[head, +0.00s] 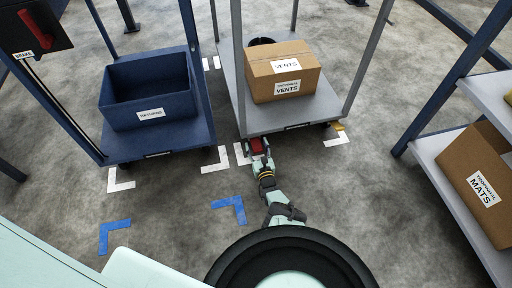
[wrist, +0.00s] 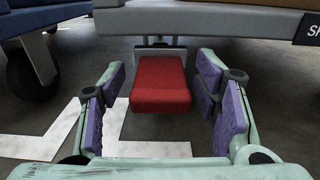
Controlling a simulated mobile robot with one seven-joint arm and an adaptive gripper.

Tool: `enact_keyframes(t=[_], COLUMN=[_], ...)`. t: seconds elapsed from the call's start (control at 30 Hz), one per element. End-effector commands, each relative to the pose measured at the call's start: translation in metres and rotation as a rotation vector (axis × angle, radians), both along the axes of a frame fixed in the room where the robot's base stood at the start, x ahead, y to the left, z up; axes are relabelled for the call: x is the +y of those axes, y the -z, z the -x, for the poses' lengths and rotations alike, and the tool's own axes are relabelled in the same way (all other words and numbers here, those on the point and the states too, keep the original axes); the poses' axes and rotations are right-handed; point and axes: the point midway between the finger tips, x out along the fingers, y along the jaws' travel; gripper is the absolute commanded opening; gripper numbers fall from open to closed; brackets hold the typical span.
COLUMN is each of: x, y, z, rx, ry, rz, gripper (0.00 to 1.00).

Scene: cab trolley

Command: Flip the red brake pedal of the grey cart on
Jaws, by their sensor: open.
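The grey cart (head: 236,112) stands in the middle of the head view, with a cardboard box on it. Its red brake pedal (wrist: 160,84) sticks out below the deck edge on a short bracket; it also shows small in the head view (head: 257,145). In the wrist view the pedal lies between the two purple-padded fingers of my gripper (wrist: 162,115). My gripper is low, in front of the cart's near edge. The pedal's underside is hidden.
A blue cart (head: 160,146) with a blue bin (head: 150,90) stands close on the left. A blue-framed shelf (head: 440,146) with a mats box (head: 475,178) is on the right. A yellow piece (head: 338,127) shows at the grey cart's right corner. White and blue marks lie on the open floor.

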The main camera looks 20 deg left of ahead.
Motion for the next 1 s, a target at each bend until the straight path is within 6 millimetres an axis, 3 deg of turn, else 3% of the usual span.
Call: enact_keyframes(t=[0.13, 0.43, 1.0], x=[0.0066, 0.0078, 0.0076], y=[0.0007, -0.0009, -0.0007], z=[-0.0098, -0.0114, -0.0112], rx=[0.000, 0.001, 0.001], ry=[0.001, 0.001, 0.001], rz=[-0.001, -0.001, -0.001], gripper=[0.57, 0.57, 0.19])
